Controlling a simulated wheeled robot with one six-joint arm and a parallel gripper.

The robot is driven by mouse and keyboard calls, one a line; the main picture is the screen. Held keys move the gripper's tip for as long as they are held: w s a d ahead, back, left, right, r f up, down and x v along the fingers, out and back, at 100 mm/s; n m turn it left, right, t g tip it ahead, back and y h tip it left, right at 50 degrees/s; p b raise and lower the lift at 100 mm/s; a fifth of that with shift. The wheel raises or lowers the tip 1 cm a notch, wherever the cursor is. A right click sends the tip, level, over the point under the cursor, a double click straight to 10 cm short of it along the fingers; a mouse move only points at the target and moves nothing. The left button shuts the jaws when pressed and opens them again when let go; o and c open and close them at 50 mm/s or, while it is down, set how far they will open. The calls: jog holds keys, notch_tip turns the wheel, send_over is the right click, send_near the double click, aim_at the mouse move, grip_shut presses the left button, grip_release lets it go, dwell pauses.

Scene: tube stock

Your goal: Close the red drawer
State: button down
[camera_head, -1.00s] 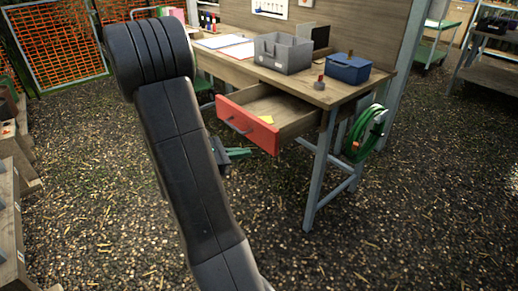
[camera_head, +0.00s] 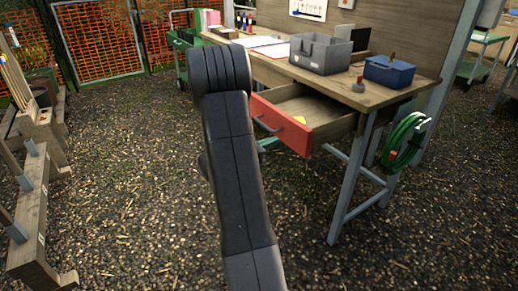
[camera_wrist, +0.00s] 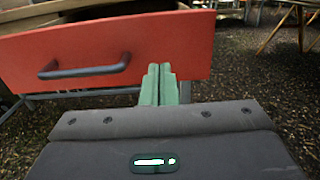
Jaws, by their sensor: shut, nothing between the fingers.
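The red drawer (camera_head: 280,125) stands pulled out of the wooden workbench (camera_head: 330,85), with its inside visible from above. Its red front and dark bar handle (camera_wrist: 84,69) fill the upper left of the wrist view. My gripper (camera_wrist: 159,70) shows there as two green fingers pressed together with nothing between them. The fingertips overlap the lower right part of the drawer front, right of the handle; I cannot tell whether they touch it. In the head view my arm hides most of the gripper and the left end of the drawer front.
A grey bin (camera_head: 321,55) and a blue box (camera_head: 389,72) stand on the bench top. A green hose coil (camera_head: 404,140) hangs at the bench's right end. A wooden rack (camera_head: 30,215) stands at left. Open gravel lies between rack and bench.

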aim_at(291, 135)
jog(key=shift+b+x, duration=0.3)
jog(key=shift+x, duration=2.3)
jog(key=shift+d, duration=0.1)
jog(key=b+x, duration=0.2)
jog(key=x, duration=2.2)
jog(key=shift+f+b, duration=0.1)
jog(key=shift+b, duration=0.3)
jog(key=shift+w+d, duration=0.3)
jog(key=shift+d, duration=0.15)
jog(key=shift+r, duration=0.35)
jog(key=shift+a, duration=0.15)
jog(key=v, duration=1.4)
jog(key=shift+f+p, duration=0.3)
